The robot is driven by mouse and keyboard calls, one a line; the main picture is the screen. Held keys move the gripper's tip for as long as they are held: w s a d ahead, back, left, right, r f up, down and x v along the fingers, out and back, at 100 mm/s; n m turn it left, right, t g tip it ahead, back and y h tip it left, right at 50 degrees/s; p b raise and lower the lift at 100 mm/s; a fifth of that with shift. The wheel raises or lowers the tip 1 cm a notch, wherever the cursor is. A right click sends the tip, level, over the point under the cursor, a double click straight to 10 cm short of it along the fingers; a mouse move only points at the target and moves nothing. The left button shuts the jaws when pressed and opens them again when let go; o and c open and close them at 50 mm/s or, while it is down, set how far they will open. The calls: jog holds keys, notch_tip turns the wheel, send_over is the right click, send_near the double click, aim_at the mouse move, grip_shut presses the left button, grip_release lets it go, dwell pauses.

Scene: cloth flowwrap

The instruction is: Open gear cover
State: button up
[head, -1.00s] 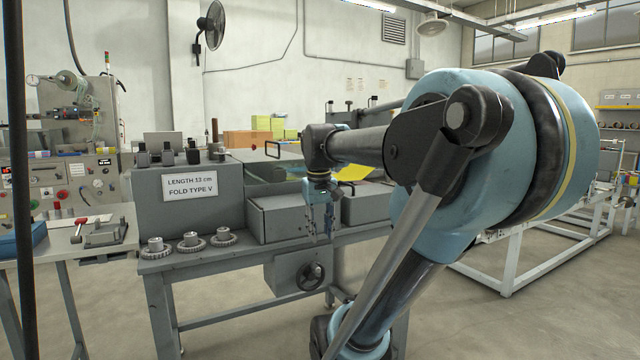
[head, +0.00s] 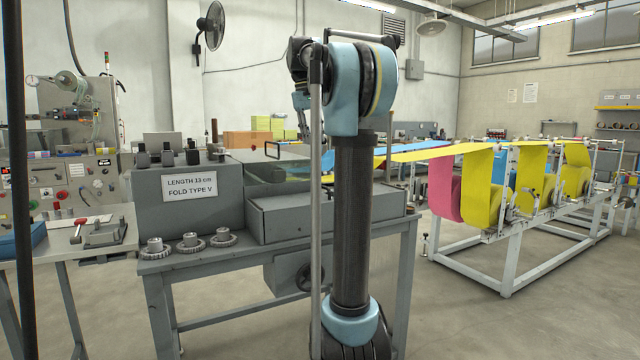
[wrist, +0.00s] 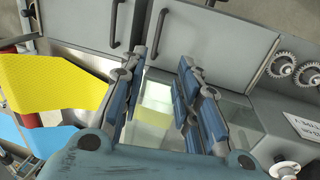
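Two grey covers with black bar handles lie side by side on the machine. In the wrist view one is at upper left (wrist: 78,22) and the other at upper middle (wrist: 218,42). No label shows which is the gear cover. In the head view a grey cover (head: 290,217) sits right of the sign, partly behind my arm. My gripper (wrist: 163,62) is open and empty above the machine, its blue-padded fingers apart. The handles lie beyond the fingertips in the wrist view, with no visible contact. In the head view my gripper is mostly hidden by my arm.
Three loose gears (head: 190,242) sit at the table's front left, below the sign (head: 189,185). A clear panel (head: 278,172) lies behind the covers. Yellow (head: 465,165) and blue webs run from the roll stand (head: 513,245) at right. The front floor is open.

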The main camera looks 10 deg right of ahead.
aim_at(321, 186)
jog(key=d+f, duration=0.1)
jog(key=f, duration=0.4)
jog(key=w+d+f, duration=0.1)
jog(key=f, duration=0.5)
jog(key=d+f, duration=0.1)
jog(key=f, duration=0.4)
jog(key=shift+w+d+f, duration=0.15)
jog(key=shift+w+f, duration=0.05)
jog(key=shift+w, duration=0.2)
jog(key=shift+c, duration=0.6)
grip_shut()
